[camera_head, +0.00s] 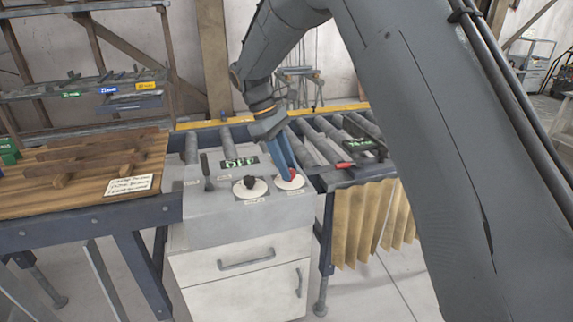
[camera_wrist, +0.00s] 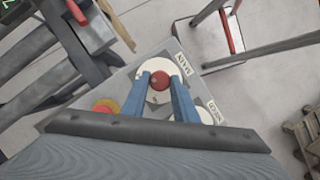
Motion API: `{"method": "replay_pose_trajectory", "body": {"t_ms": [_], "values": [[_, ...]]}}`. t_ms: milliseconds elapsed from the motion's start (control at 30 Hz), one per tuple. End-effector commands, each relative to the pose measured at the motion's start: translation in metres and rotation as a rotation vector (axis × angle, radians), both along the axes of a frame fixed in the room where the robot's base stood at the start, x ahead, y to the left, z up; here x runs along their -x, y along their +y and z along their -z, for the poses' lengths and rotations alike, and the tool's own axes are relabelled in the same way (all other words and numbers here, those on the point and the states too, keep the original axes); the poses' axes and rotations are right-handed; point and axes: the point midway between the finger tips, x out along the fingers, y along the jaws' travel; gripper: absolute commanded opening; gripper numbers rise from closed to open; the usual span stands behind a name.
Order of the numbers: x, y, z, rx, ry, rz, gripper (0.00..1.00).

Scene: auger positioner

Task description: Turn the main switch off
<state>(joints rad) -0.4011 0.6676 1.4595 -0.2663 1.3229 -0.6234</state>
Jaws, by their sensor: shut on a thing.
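The main switch is a red knob (camera_wrist: 160,82) on a white round dial plate (camera_wrist: 149,68); its label (camera_wrist: 183,64) seems to read MAIN. In the head view the red knob (camera_head: 291,174) is at the right of the grey control panel (camera_head: 208,229). My gripper (camera_head: 285,160) reaches down onto it from above. In the wrist view my gripper's blue fingers (camera_wrist: 160,84) stand on both sides of the knob, shut on it. The knob's pointer direction is hard to tell.
A black knob (camera_head: 249,182) on a second white dial is just left. A black lever (camera_head: 206,170) stands further left. A green display (camera_head: 240,162) behind seems to read OFF. A roller conveyor (camera_head: 330,143) runs behind and right; a wooden table (camera_head: 90,170) is left.

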Motion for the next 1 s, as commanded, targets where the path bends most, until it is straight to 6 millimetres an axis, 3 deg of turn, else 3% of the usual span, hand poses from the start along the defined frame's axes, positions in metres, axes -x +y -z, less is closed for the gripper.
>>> {"method": "replay_pose_trajectory", "body": {"t_ms": [733,767,833,1000], "values": [[-0.0006,-0.0001,-0.0004,-0.001,-0.001,0.081,0.04],[-0.0006,-0.0002,-0.0003,0.000,0.000,0.081,0.31],[-0.0006,-0.0001,-0.0004,-0.001,-0.001,0.081,0.43],[-0.0006,-0.0002,-0.0002,0.000,0.000,0.081,0.44]]}}
